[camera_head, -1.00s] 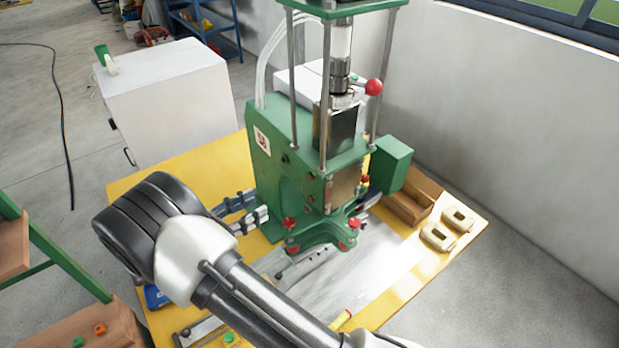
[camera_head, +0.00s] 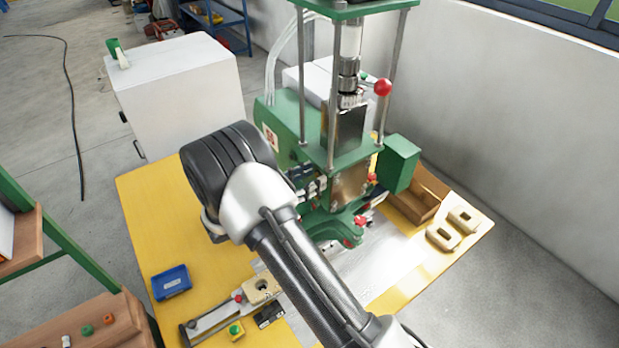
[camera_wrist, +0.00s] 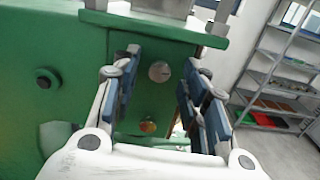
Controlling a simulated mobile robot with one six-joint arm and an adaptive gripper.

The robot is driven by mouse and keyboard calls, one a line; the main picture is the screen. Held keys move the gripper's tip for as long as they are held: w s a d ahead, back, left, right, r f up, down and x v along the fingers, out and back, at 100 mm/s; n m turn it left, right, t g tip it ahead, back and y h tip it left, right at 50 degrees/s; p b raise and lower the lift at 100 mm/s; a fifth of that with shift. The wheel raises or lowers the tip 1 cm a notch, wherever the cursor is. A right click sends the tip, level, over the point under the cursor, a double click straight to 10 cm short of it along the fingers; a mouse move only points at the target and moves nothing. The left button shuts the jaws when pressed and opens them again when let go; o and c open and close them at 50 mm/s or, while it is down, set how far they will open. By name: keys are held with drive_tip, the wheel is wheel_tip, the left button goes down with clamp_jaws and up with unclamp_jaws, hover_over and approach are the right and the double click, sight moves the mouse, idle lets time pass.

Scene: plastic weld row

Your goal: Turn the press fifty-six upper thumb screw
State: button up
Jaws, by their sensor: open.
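The green press (camera_head: 288,128) stands on the yellow table, with my arm in front of part of it. In the wrist view its green face (camera_wrist: 142,104) fills the middle. A round silvery screw head (camera_wrist: 159,71) sits high on that face, and a brassy one (camera_wrist: 148,126) sits lower. My gripper (camera_wrist: 158,72) is open, its blue-padded fingers left and right of the upper screw in the picture. I cannot tell whether the fingertips reach it. In the head view my gripper (camera_head: 312,180) is close against the press's side, and the screws are hidden.
A dark knob (camera_wrist: 45,78) is on the green surface at left. A red ball handle (camera_head: 383,87) juts from the press's upper right. A blue box (camera_head: 171,282) lies on the yellow table (camera_head: 150,215). A wooden tray (camera_head: 418,200) is at right.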

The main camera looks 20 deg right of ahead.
clamp_jaws()
drive_tip(key=shift+f+m+b, duration=0.1)
drive_tip(key=shift+m+b, duration=0.5)
drive_tip(key=shift+b, duration=0.2)
drive_tip(key=shift+c, duration=1.4)
unclamp_jaws()
drive_tip(key=shift+o, duration=1.2)
drive_tip(key=shift+a, duration=0.2)
drive_tip(key=shift+o, duration=0.2)
drive_tip(key=s+a, duration=0.2)
drive_tip(key=a, duration=0.9)
drive_tip(key=shift+s+a, duration=0.15)
drive_tip(key=shift+a, duration=0.1)
